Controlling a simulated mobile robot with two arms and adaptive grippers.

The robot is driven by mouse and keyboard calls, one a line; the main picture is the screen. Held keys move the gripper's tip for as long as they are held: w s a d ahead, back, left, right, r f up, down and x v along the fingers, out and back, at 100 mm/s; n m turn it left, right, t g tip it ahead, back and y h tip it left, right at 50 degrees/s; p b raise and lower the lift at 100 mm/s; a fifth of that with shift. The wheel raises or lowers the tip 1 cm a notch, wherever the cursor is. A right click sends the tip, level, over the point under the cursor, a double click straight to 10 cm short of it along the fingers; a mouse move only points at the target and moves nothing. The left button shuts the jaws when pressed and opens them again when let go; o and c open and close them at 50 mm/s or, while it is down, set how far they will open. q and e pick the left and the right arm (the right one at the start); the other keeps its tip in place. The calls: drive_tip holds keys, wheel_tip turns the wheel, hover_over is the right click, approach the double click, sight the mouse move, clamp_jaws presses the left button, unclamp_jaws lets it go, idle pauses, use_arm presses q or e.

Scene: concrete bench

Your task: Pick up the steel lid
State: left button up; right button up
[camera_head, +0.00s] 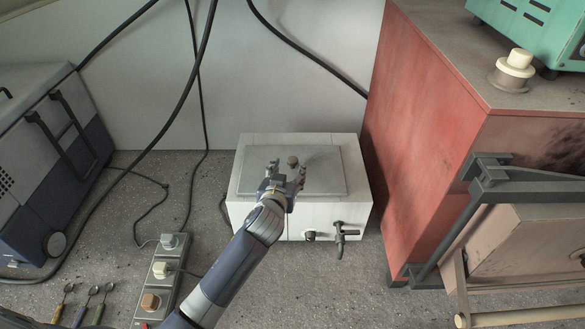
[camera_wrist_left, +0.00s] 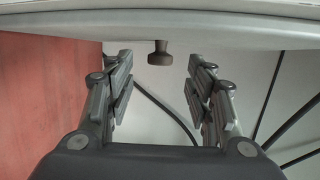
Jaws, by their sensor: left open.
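The steel lid (camera_head: 325,170) is a flat grey plate on top of a white box with a tap (camera_head: 300,218). A small brown knob (camera_head: 292,161) stands up from the lid's middle. My left gripper (camera_head: 286,172) is over the lid, its open fingers close to the knob. In the left wrist view the knob (camera_wrist_left: 160,54) sits between and just beyond the two open fingertips (camera_wrist_left: 158,72), with a gap on each side. The lid's pale edge (camera_wrist_left: 200,32) runs across the top of that view. My right gripper is not in view.
A red cabinet (camera_head: 420,120) stands close on the right of the white box. A grey-blue case (camera_head: 45,150) stands at the left. A power strip (camera_head: 160,275) and several spoons (camera_head: 82,302) lie at the front left. Black cables hang behind.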

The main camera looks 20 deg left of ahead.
sight(292, 161)
use_arm(q)
drive_tip(key=x, duration=0.2)
drive_tip(key=p+x, duration=0.1)
drive_tip(key=shift+w+r, duration=0.15)
drive_tip(key=shift+w, duration=0.25)
drive_tip(key=shift+w+a+f, duration=0.1)
drive_tip(key=shift+w+f, duration=0.15)
drive_tip(key=shift+w, duration=0.3)
clamp_jaws()
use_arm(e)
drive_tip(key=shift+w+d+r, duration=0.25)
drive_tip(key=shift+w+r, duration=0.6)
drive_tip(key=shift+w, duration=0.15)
